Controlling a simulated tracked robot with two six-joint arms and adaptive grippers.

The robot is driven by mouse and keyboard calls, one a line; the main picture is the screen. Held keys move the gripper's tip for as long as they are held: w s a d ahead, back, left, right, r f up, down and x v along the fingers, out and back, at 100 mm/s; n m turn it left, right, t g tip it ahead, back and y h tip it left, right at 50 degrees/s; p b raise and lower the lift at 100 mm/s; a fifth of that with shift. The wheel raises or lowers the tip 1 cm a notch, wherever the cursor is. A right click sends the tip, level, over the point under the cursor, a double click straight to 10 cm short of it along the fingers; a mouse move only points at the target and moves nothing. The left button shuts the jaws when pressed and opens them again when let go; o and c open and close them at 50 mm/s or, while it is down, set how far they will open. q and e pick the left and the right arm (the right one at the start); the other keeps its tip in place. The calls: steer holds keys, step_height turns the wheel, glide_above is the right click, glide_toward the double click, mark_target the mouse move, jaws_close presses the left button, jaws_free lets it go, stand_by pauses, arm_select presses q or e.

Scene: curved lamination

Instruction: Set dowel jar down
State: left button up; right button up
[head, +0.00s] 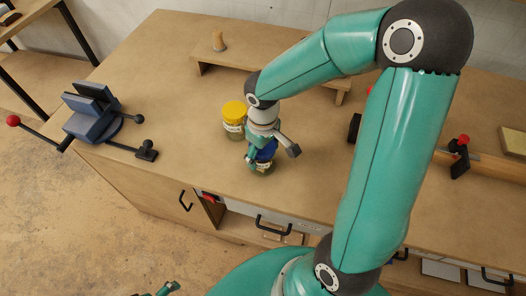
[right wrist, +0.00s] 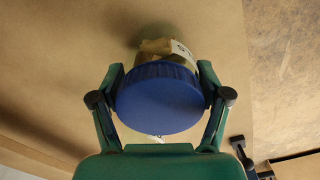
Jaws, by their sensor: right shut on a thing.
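A jar with a blue lid (head: 264,154) is in my right gripper (head: 262,150), near the front edge of the workbench. In the right wrist view the ribbed blue lid (right wrist: 160,100) sits between the two fingers of the right gripper (right wrist: 160,98), with a pale label behind it. The jar's contents are mostly hidden, and I cannot tell whether its base touches the bench. A yellow-lidded jar (head: 234,113) stands on the bench just left of my right gripper. Only a small part of my left gripper (head: 164,290) shows at the bottom edge.
The wooden workbench (head: 175,75) is clear to the left of the jars. A blue-grey vise (head: 92,115) is at its left end. A low wooden riser (head: 270,68) with a wooden peg (head: 218,42) stands at the back. A red-handled clamp (head: 461,150) is at the right.

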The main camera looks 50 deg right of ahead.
steer(key=shift+f, duration=0.2)
steer(key=o, duration=1.3)
steer(key=shift+r, duration=0.15)
